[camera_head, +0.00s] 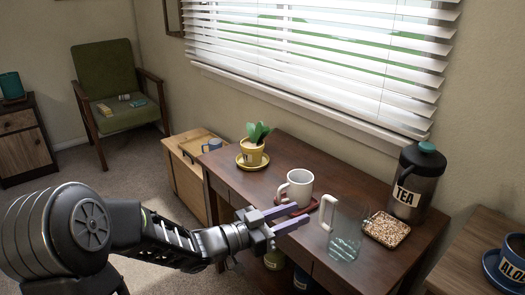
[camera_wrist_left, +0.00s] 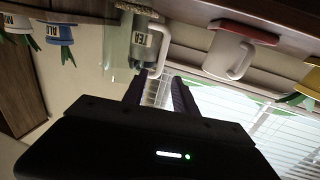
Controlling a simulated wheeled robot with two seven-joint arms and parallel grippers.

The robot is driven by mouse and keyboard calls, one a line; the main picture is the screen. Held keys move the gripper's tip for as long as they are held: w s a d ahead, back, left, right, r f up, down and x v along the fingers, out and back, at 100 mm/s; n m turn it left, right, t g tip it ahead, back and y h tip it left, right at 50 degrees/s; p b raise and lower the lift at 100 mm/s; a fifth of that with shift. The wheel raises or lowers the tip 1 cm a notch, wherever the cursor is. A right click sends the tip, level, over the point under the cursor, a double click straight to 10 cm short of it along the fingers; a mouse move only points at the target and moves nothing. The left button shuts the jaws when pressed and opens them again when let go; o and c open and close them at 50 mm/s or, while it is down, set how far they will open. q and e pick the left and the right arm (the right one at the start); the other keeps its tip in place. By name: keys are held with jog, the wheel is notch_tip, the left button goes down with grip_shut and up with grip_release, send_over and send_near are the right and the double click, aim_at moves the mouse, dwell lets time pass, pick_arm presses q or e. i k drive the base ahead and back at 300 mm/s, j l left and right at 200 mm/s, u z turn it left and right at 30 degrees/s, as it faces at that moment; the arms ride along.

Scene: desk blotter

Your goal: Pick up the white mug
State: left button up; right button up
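The white mug (camera_head: 299,188) stands upright on a red coaster (camera_head: 304,206) on the dark wooden desk, its handle towards the left front. In the left wrist view the mug (camera_wrist_left: 229,61) appears upside down, right of the fingers and not between them. My left gripper (camera_head: 312,211) is open and empty, in front of the mug in the head view, its fingers pointing right. In the left wrist view its fingers (camera_wrist_left: 158,88) are spread apart. I cannot tell whether a finger touches the mug or coaster. My right gripper is in neither view.
A glass pitcher (camera_head: 346,236) stands close right of the fingers, its handle towards them. Behind it are a cereal tray (camera_head: 386,229) and a TEA canister (camera_head: 417,182). A yellow plant pot (camera_head: 253,153) on a saucer stands left of the mug. The wall and window blinds are behind.

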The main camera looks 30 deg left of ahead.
aim_at(294, 191)
jog(key=k+j+z, duration=0.25)
jog(key=z, duration=0.15)
jog(key=k+j+z, duration=0.15)
jog(key=k+z, duration=0.2)
